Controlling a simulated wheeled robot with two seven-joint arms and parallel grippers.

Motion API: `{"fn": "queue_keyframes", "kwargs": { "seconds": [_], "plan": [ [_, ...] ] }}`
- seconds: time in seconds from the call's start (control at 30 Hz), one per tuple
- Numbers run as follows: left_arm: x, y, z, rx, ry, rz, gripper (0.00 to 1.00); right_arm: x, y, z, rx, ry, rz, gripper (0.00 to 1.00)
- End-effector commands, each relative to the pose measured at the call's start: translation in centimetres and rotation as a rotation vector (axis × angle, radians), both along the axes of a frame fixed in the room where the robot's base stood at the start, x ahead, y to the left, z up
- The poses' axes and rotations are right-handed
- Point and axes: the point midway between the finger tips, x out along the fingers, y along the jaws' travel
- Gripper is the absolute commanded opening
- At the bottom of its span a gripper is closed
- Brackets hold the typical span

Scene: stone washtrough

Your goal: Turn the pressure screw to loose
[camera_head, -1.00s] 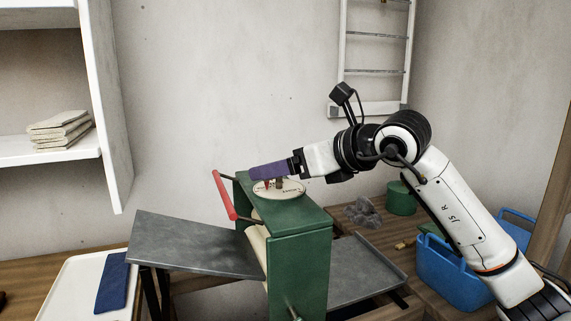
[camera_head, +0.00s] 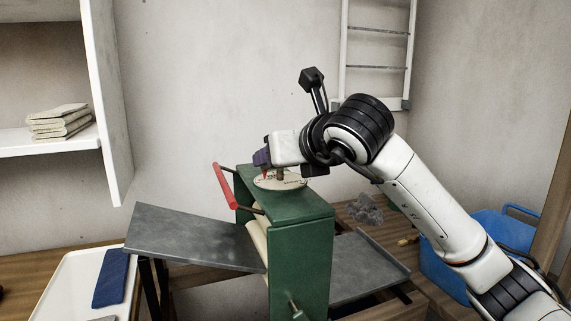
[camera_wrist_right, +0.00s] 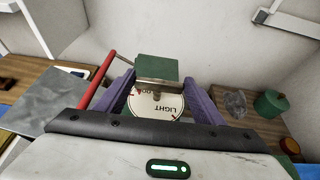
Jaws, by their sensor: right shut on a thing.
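The green mangle (camera_head: 300,235) stands in the middle with a round pale dial (camera_head: 292,182) on top; the dial also shows in the wrist view (camera_wrist_right: 150,106), where "LIGHT" and part of another word can be read. My right gripper (camera_head: 262,157) is shut on this head, above the dial. A red pointer (camera_head: 265,175) stands by the dial's left part. The gripper hides much of the screw in the head view. My left gripper is not in view.
A red crank handle (camera_head: 224,187) sticks out at the mangle's left, close to the gripper. Grey trays (camera_head: 195,237) slope out on both sides. A shelf stands at left.

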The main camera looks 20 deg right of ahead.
Motion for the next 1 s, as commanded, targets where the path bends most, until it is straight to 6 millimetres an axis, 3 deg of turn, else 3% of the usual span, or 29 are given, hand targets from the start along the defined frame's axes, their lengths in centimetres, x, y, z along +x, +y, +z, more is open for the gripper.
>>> {"fn": "queue_keyframes", "kwargs": {
  "seconds": [0.37, 0.4, 0.5, 0.83, 1.0],
  "plan": [
    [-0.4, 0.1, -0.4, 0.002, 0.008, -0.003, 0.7, -0.1, 0.1, 0.0, 0.001, 0.0, -0.042, 0.4],
    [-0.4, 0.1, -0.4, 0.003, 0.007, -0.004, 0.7, -0.1, 0.1, 0.0, 0.001, 0.0, -0.042, 0.66],
    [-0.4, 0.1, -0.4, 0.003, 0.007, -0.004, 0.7, -0.1, 0.1, 0.0, 0.001, 0.0, -0.042, 0.81],
    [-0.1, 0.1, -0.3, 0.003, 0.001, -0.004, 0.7, -0.3, 0.1, 0.1, 0.001, -0.002, -0.04, 0.81],
    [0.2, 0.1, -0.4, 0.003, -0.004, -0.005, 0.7, -2.2, 0.0, 1.0, 0.0, -0.006, -0.039, 0.81]
  ]
}}
